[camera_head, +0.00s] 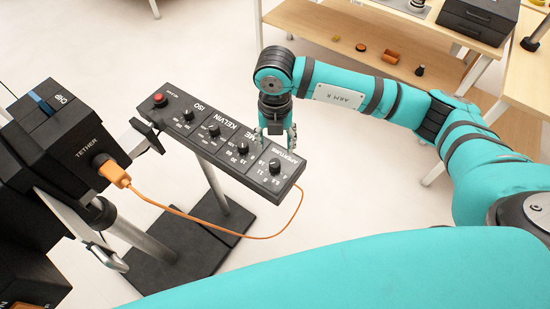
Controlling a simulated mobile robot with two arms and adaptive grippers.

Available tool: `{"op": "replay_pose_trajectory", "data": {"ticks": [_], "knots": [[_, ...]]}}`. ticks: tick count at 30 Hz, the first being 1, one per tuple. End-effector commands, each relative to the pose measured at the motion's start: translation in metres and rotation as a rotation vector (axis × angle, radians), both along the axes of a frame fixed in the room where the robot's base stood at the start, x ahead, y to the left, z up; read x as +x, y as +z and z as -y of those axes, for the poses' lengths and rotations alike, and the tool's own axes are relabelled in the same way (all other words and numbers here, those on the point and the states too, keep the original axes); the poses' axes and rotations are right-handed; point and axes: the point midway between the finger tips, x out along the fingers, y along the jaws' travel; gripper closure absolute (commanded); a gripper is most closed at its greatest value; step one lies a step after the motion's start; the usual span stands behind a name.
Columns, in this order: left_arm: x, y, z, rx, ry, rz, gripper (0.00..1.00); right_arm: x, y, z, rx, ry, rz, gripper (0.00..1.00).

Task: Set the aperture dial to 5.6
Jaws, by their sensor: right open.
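The aperture dial (275,166) is a small black knob at the near right end of a black control panel (240,164). White numbers ring it, and its label reads upside down in this view. Which number its pointer faces is too small to tell. My right gripper (277,143) points down, open, just beyond the dial and over the panel's far edge. No contact with the dial can be made out. My left gripper is not in view.
Other dials and a red button (159,99) line the panel, which stands on a post. An orange cable (210,222) loops from the black camera rig (88,148) at left to the panel's right end. Wooden shelves (400,40) stand at the back right.

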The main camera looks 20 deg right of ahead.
Motion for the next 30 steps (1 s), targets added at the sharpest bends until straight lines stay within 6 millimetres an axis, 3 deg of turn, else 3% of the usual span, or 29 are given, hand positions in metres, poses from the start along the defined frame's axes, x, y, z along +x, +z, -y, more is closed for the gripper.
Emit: {"op": "replay_pose_trajectory", "data": {"ticks": [9, 15, 27, 30], "knots": [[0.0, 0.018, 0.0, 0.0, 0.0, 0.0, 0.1, -0.001, -0.066, -0.001, 0.001, 0.001, -0.003, 0.46], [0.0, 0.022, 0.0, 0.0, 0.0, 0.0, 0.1, -0.001, -0.091, -0.001, 0.002, 0.002, -0.002, 0.46], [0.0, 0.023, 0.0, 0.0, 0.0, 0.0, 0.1, 0.0, -0.1, -0.001, 0.003, 0.003, 0.0, 0.46], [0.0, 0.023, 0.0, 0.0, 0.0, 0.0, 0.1, 0.0, -0.099, -0.001, 0.003, 0.003, 0.0, 0.59]]}}
